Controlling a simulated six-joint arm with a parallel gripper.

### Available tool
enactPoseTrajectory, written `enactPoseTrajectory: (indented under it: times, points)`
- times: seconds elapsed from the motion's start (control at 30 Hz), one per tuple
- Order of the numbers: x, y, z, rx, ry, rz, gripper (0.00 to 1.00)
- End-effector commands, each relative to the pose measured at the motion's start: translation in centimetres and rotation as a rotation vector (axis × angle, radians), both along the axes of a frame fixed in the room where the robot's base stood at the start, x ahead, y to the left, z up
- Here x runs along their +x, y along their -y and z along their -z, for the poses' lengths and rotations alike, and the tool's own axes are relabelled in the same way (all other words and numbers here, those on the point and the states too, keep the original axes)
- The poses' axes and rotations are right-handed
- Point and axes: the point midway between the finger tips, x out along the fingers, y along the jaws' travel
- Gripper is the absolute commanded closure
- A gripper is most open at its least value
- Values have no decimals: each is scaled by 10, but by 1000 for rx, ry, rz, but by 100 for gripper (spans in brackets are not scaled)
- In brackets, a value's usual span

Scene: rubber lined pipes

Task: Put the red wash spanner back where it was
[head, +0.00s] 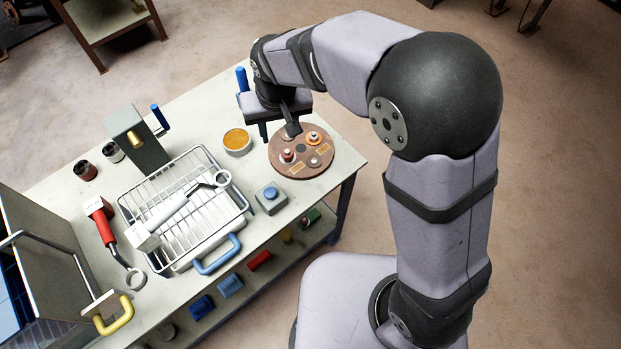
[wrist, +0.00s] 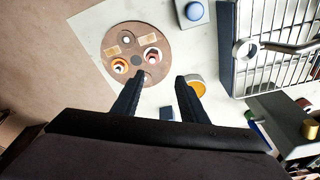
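The red wash spanner (head: 105,224) has a red handle, a dark bent neck and a pale ring end. It lies on the table at the left in the head view, beside the wire rack (head: 150,188). I do not make it out in the wrist view. A white-handled spanner (head: 172,210) lies across the rack; its ring end also shows in the wrist view (wrist: 245,49). My gripper (head: 278,138) is above the far right part of the table, close to the brown disc (head: 285,168) and far from the red spanner. In the wrist view its fingers (wrist: 163,77) are apart with nothing between them.
The disc carries several small fittings. Nearby are an orange-filled dish (head: 237,140) and a grey box with a blue button (head: 271,197). A grey post (head: 140,140) stands behind the rack. An upright panel with a yellow handle (head: 114,316) stands at the left.

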Motion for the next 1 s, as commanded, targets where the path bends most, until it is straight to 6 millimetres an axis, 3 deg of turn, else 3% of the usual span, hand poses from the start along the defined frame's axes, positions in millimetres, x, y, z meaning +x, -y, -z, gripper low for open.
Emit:
enactPoseTrajectory:
  times: [0.03,0.1,0.2,0.3,0.4,0.6,0.83,1.0]
  points:
    - [-2,46,-1,-15,-18,53,61]
    - [-13,100,0,-33,-47,108,61]
    - [-41,163,5,-48,-91,178,61]
    - [-73,208,10,-55,-129,236,61]
    - [-102,236,16,-56,-160,282,61]
    - [-135,259,23,-54,-193,323,61]
    - [-139,261,20,-53,-198,326,61]
    - [-139,260,-2,-53,-198,325,61]
